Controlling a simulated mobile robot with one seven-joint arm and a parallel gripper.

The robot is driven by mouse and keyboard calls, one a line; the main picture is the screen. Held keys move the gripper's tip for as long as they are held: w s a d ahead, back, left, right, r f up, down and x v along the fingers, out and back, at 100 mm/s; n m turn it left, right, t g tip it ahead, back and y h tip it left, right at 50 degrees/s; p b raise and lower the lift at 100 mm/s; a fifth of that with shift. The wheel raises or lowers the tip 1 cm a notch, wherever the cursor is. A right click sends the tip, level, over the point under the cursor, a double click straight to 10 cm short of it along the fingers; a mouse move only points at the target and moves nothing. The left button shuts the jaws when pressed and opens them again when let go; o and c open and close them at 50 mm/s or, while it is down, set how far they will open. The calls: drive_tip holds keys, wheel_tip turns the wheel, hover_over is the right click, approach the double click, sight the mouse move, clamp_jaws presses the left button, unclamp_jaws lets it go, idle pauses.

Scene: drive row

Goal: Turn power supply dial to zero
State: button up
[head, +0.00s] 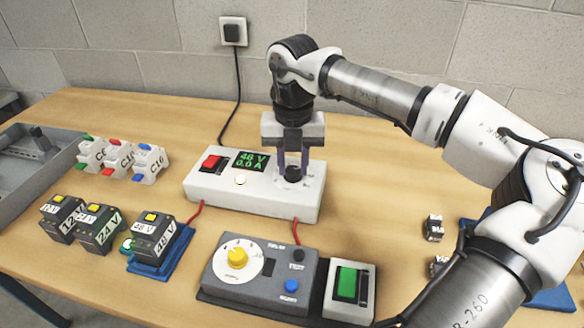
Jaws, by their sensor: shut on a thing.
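The white power supply (240,202) stands in the middle of the table. Its green display (250,161) reads about 48 V and 0.0 A. A red switch (212,163) sits left of the display, and a small round white light or button (240,180) below it. The black dial (292,174) is on the right of its top face. My gripper (292,170) points straight down from above and is shut on the dial. The fingers partly hide the dial, and its pointer mark cannot be made out.
A grey tester (225,283) with a yellow knob stands in front, beside a green-switch box (348,290). Black relay blocks (97,230) and white breakers (150,163) stand left, near a grey tray (30,150). A blue mat lies right, behind my arm. Red wires run from the supply.

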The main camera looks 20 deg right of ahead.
drive_tip(key=n, duration=0.9)
drive_tip(key=shift+n, duration=0.3)
drive_tip(key=n, duration=0.3)
drive_tip(key=shift+n, duration=0.4)
drive_tip(key=n, duration=0.4)
drive_tip(key=o, duration=0.3)
drive_tip(key=shift+n, duration=0.5)
drive_tip(key=o, duration=1.4)
drive_tip(key=shift+r+p, duration=0.15)
drive_tip(key=shift+p, duration=0.15)
